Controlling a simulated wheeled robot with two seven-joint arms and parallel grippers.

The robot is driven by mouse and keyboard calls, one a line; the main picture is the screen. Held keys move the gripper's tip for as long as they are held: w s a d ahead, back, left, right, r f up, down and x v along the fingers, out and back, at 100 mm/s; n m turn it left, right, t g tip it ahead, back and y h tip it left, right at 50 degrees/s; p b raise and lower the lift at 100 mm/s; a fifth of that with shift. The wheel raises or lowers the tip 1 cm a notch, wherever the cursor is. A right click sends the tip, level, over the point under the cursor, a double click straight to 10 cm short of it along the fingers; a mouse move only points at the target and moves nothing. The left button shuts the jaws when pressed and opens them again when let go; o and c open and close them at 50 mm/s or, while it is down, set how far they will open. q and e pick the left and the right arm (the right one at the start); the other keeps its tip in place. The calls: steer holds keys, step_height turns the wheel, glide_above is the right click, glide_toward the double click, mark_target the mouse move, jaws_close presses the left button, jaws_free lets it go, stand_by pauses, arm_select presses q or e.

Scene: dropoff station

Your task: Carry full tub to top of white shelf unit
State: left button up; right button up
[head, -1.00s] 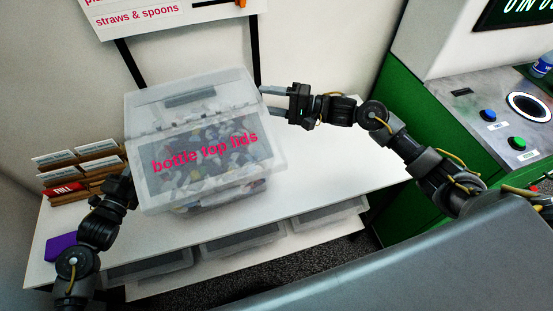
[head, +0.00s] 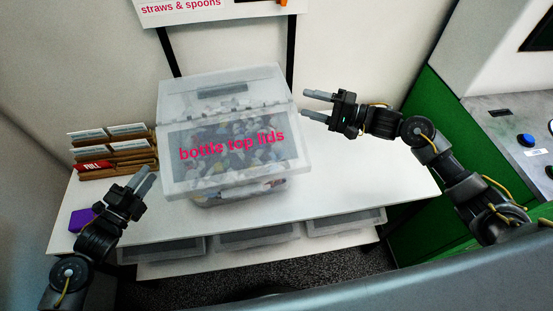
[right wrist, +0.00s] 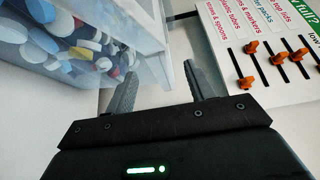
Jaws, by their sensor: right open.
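The clear tub (head: 235,180) with a translucent lid marked "bottle top lids" stands on top of the white shelf unit (head: 350,190). It is full of bottle tops, which also show through the tub's wall in the right wrist view (right wrist: 85,45).
Brown card holders with a red "FULL" card (head: 95,166) and a purple block (head: 82,218) are at the unit's left end. Grey bins (head: 255,236) sit on the lower shelf. A slider board (right wrist: 275,45) is on the wall. The top's right part is clear.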

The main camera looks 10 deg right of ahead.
steer(key=v, duration=0.8)
steer(key=shift+s+d, duration=0.2)
steer(key=shift+d, duration=0.05)
